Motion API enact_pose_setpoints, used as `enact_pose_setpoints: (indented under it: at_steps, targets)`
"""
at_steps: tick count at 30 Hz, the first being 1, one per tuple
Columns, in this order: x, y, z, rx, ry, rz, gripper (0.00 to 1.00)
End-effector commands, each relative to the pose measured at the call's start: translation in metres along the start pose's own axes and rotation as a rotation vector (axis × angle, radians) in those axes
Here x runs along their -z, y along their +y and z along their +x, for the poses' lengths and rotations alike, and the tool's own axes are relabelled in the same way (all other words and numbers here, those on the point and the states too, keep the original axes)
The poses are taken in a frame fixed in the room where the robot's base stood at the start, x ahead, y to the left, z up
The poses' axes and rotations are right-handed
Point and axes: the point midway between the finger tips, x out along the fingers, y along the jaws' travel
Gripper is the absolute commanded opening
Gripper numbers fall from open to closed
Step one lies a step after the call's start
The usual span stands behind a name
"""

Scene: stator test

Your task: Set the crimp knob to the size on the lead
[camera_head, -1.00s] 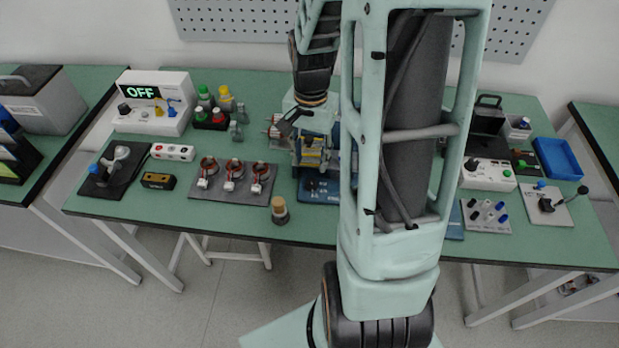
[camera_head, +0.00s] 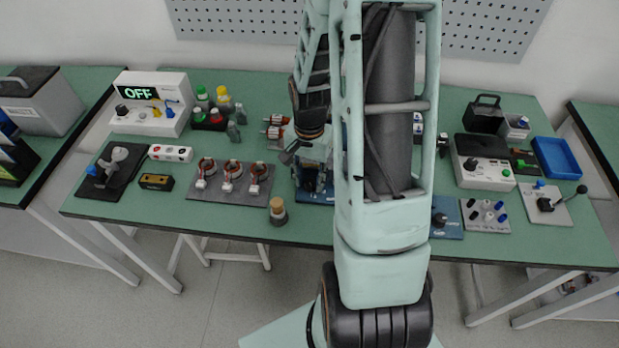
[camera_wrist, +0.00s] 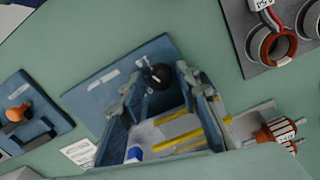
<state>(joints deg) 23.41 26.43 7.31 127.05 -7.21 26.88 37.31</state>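A black round knob (camera_wrist: 161,73) stands on a blue base plate (camera_wrist: 93,98) in the wrist view, beside a small white label. My gripper (camera_wrist: 157,79) is above the plate, its two grey fingers spread on either side of the knob. The fingers look apart from it, and nothing shows between them except the knob. The knob's setting is not readable. A stator (camera_wrist: 270,45) has a white lead tag, too small to read surely.
Three stators sit on a grey mat (camera_head: 215,194) left of the device. A wooden-topped bottle (camera_head: 278,211) stands near the front edge. Rotors (camera_head: 275,127) lie behind. Another blue plate with an orange knob (camera_wrist: 17,115) is at the wrist view's left.

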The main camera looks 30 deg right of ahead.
Motion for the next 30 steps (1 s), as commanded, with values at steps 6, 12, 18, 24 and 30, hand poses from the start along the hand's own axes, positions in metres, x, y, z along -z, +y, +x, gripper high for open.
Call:
enact_pose_setpoints:
  at_steps: [6, 12, 18, 24, 30]
  targets:
    - [0.0001, 0.0, -0.0003, 0.0, 0.0, 0.0, 0.04]
    - [0.0001, 0.0, -0.0003, 0.0, 0.0, -0.003, 0.0]
    - [0.0002, 0.0, -0.0003, 0.0, 0.0, -0.047, 0.0]
    - [0.0003, 0.0003, -0.0003, 0.0, 0.0, -0.164, 0.0]
    - [0.0004, 0.0008, -0.0004, 0.0, 0.0, -0.336, 0.0]
